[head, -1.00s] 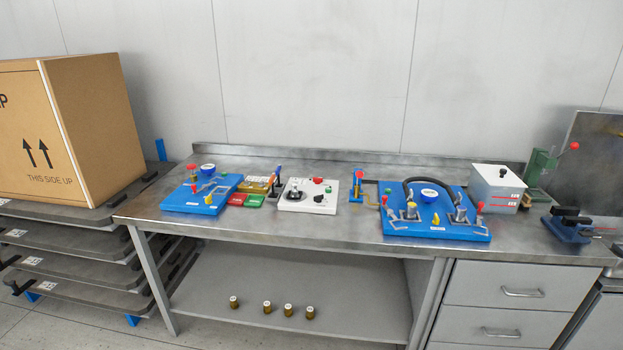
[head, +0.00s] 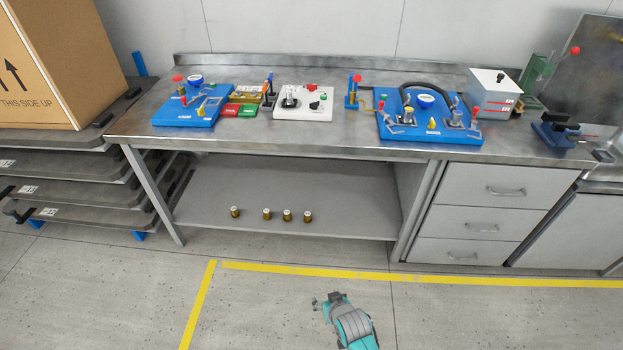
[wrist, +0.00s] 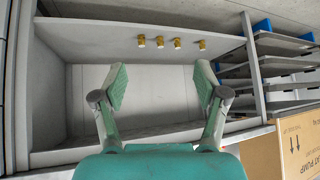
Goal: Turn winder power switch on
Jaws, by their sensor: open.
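A white control panel (head: 304,102) lies on the steel bench between the two blue pump boards. It carries a red button (head: 311,87), a green button (head: 323,96), a black knob (head: 314,105) and a dark metal fitting at its left. I cannot read which of these is the winder power switch. My gripper (wrist: 160,88) is open and empty in the wrist view, its two fingers wide apart, facing the bench's lower shelf. In the head view my arm's teal and grey end (head: 345,318) shows low at the bottom, over the floor, well short of the bench.
A left blue board (head: 197,118) and a larger right blue board (head: 450,132) flank the panel. A grey box (head: 495,95) and vises stand at right. Several brass pieces (head: 266,213) stand on the lower shelf. A cardboard box (head: 75,60) is at left. The floor before the bench is clear.

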